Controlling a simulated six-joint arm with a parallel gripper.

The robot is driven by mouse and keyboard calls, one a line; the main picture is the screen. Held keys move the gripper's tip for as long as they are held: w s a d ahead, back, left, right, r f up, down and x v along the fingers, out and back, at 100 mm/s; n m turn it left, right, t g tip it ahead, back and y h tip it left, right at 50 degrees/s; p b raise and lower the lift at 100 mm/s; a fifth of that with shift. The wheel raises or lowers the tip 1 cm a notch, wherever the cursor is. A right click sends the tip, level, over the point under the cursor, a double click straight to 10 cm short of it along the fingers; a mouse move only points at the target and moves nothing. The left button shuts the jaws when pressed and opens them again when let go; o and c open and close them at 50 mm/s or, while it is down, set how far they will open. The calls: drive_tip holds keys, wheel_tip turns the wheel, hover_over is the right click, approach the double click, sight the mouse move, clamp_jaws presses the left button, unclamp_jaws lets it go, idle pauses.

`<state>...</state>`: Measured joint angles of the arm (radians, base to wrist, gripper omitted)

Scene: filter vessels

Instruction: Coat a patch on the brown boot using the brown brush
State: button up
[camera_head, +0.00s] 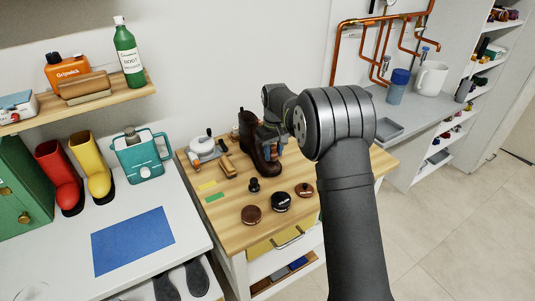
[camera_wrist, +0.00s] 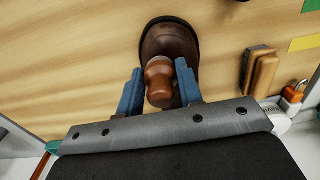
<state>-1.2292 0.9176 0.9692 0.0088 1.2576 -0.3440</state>
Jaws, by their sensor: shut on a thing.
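The brown boot (camera_head: 262,152) stands on the wooden bench top (camera_head: 225,188) in the head view. Its rounded toe shows in the wrist view (camera_wrist: 169,35). My gripper (camera_wrist: 160,84) is shut on the brown brush (camera_wrist: 159,82), whose rounded brown handle sits between the blue fingers. The brush is directly over the boot's toe in the wrist view. Its bristle end is hidden, so I cannot tell whether it touches the leather. In the head view my gripper (camera_head: 270,135) is beside the boot and hides part of it.
Several round tins, among them a brown one (camera_head: 252,214) and a black one (camera_head: 281,201), lie at the bench front. A small black brush (camera_head: 254,185) stands near them. A wooden block brush (camera_head: 228,166) lies left of the boot. Yellow and green strips (camera_head: 214,197) lie further left.

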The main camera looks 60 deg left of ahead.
drive_tip(key=shift+w+f, duration=0.1)
drive_tip(key=shift+w, duration=0.75)
drive_tip(key=s, duration=0.3)
drive_tip(key=shift+s+d, duration=0.1)
drive_tip(key=shift+s, duration=0.05)
drive_tip(key=shift+s+d+f, duration=0.1)
drive_tip(key=shift+s+f, duration=0.05)
drive_tip(key=shift+s, duration=1.3)
wheel_tip(320, 180, up, 8)
drive_tip(key=shift+r, duration=0.25)
